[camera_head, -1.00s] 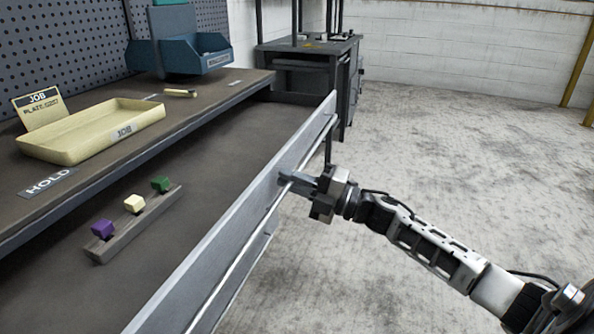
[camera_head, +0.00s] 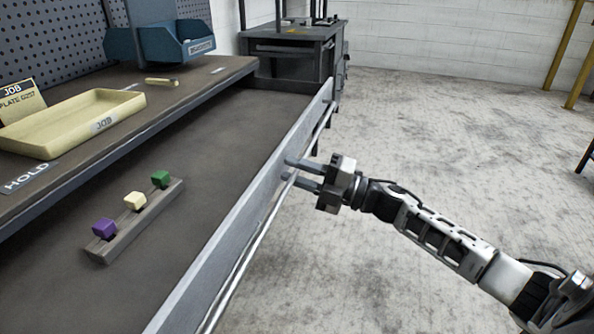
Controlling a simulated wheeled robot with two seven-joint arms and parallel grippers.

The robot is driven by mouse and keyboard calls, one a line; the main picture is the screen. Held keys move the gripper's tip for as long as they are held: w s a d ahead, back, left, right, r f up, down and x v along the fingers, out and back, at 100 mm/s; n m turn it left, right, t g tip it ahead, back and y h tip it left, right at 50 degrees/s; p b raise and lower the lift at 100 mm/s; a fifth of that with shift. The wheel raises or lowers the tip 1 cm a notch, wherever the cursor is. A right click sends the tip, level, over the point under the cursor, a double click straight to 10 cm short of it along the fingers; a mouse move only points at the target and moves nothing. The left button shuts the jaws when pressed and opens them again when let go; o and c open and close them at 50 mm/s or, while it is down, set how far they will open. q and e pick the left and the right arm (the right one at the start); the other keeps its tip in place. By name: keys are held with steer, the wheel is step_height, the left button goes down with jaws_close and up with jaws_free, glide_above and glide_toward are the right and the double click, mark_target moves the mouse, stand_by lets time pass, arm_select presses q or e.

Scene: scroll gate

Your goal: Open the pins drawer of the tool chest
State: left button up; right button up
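The drawer (camera_head: 215,130) of the tool chest stands pulled out below the bench top. Its grey front panel (camera_head: 262,190) runs diagonally across the view, with a long bar handle (camera_head: 262,232) along its outer face. Inside lies a grey strip (camera_head: 137,222) with a purple block (camera_head: 104,228), a cream block (camera_head: 134,200) and a green block (camera_head: 160,178) on it. My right gripper (camera_head: 287,168) is at the outer side of the front, its two fingers spread apart around the bar's height, with nothing clamped between them. My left gripper is not in view.
The bench top holds a yellow tray (camera_head: 75,122) marked JOB, a HOLD label (camera_head: 28,177), a small cream rod (camera_head: 161,82) and a blue bin (camera_head: 160,45). A dark workbench (camera_head: 292,55) stands behind.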

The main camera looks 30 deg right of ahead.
steer(key=v, duration=1.6)
